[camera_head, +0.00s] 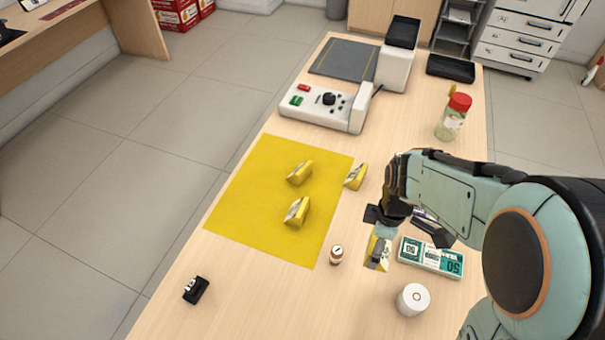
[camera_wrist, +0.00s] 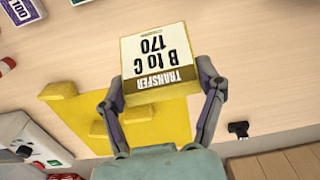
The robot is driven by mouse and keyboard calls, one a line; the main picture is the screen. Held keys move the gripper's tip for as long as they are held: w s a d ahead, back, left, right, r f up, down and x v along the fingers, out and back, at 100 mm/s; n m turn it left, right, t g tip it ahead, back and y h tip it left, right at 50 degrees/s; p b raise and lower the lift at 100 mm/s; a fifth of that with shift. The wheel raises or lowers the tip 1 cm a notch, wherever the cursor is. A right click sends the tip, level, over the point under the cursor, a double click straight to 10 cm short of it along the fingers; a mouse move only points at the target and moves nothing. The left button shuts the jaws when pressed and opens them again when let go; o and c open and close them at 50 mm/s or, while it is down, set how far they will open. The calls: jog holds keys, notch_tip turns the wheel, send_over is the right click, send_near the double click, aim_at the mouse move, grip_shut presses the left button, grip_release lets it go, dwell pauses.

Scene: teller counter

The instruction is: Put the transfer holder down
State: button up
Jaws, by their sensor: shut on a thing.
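The transfer holder (camera_wrist: 158,62) is a yellow block with a white label reading "TRANSFER B to C 170", upside down in the wrist view. My gripper (camera_wrist: 160,98) is shut on it, one finger on each side. In the head view my gripper (camera_head: 398,222) points down at the right of the counter, with the holder (camera_head: 378,253) below it, partly hidden. I cannot tell whether the holder touches the counter. A yellow mat (camera_head: 240,215) lies to the left. Similar yellow holders stand there: one (camera_head: 299,173), another (camera_head: 297,211), and a third (camera_head: 355,177) at the mat's right edge.
A small brown bottle (camera_head: 336,254) stands left of the held holder. A banknote bundle (camera_head: 431,257) and a white roll (camera_head: 413,299) are to its right. A black stamp (camera_head: 196,289) lies front left. A red-lidded jar (camera_head: 454,117) and a white machine (camera_head: 320,108) stand farther back.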

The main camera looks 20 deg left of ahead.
jog(key=s+a+n, duration=0.3)
jog(key=a+n, duration=1.5)
jog(key=a, duration=0.2)
jog(key=w+a+f, duration=0.5)
jog(key=a+f, duration=0.1)
jog(key=w+a+f, duration=0.3)
jog(key=a, duration=0.1)
jog(key=shift+w, duration=0.35)
jog(key=shift+w+a+f, duration=0.15)
jog(key=shift+w+f, duration=0.05)
jog(key=shift+f, duration=1.75)
